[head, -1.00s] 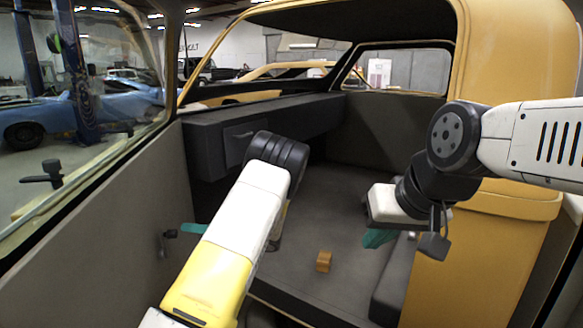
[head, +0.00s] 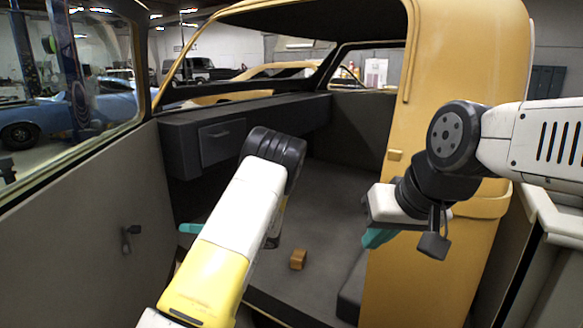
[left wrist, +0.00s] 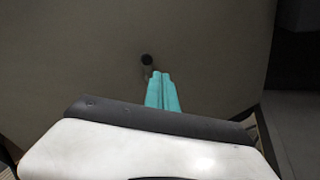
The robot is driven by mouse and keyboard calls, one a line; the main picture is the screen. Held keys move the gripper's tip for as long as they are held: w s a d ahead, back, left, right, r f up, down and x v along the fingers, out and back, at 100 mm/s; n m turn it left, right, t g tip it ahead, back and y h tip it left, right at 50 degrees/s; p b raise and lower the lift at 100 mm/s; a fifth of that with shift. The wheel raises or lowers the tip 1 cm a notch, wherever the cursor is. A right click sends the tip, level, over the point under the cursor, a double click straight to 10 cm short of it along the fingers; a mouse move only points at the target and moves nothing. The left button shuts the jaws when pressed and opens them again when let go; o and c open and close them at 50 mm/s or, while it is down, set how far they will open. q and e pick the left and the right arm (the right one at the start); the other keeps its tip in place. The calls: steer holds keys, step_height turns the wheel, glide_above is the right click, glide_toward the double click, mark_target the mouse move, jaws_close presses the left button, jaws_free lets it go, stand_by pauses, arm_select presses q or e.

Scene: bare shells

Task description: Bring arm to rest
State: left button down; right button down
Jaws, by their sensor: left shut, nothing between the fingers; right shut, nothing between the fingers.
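My left arm (head: 232,225) reaches in from the bottom left of the head view. Its left gripper (head: 188,228) shows only teal fingertips left of the forearm; the rest is hidden behind the arm. In the left wrist view its two teal fingers (left wrist: 162,92) lie side by side, shut and empty, against a grey panel. My right arm (head: 490,140) comes in from the right, bent at a dark joint. Its right gripper (head: 378,238) points down and left with teal fingers shut and empty, in front of the yellow body shell.
The yellow vehicle shell (head: 440,60) surrounds a grey floor. A grey door panel (head: 80,220) with a dark handle (head: 130,238) is at left. A dark dashboard (head: 260,122) with a closed drawer (head: 218,140) is behind. A small orange-brown block (head: 298,259) lies on the floor.

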arm_select(q)
steer(key=s+d+r+n+g+h, duration=0.1)
steer(key=s+r+n+g+h, duration=0.15)
steer(key=s+n+h, duration=0.35)
steer(key=s+r+n+g+h, duration=0.1)
steer(key=s+r+n+h, duration=0.25)
steer(key=s+n, duration=0.4)
steer(key=s+d+r+n+t+h, duration=0.7)
steer(key=s+d+r+n+h, duration=0.3)
steer(key=s+d, duration=0.5)
step_height(320, 180, up, 2)
steer(key=shift+s+r+n, duration=0.15)
steer(key=shift+s+n, duration=0.4)
steer(key=shift+s, duration=0.3)
steer(key=shift+d+t, duration=0.15)
steer(key=shift+t, duration=0.1)
